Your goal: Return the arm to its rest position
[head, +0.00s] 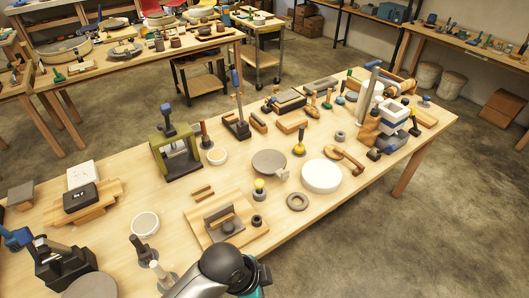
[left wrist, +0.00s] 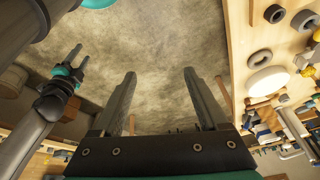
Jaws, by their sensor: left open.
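My left gripper (left wrist: 160,95) is in the left wrist view. Its two long grey fingers are spread apart with nothing between them, only the concrete floor beyond. It is off the workbench (left wrist: 238,60), whose edge runs down the right of that view. My right gripper (left wrist: 77,60) shows small at the left of the same view, its thin fingers apart and empty. In the head view a grey and black arm link of mine with a teal part (head: 225,268) is at the bottom, over the near bench edge. No fingers show there.
The workbench (head: 330,222) is crowded: a white disc (head: 321,176), a grey disc (head: 269,163), a grey ring (head: 297,201), a green press (head: 175,150) and a wooden board (head: 197,222) with a grey tool. Open floor (head: 400,250) lies to the right of the bench.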

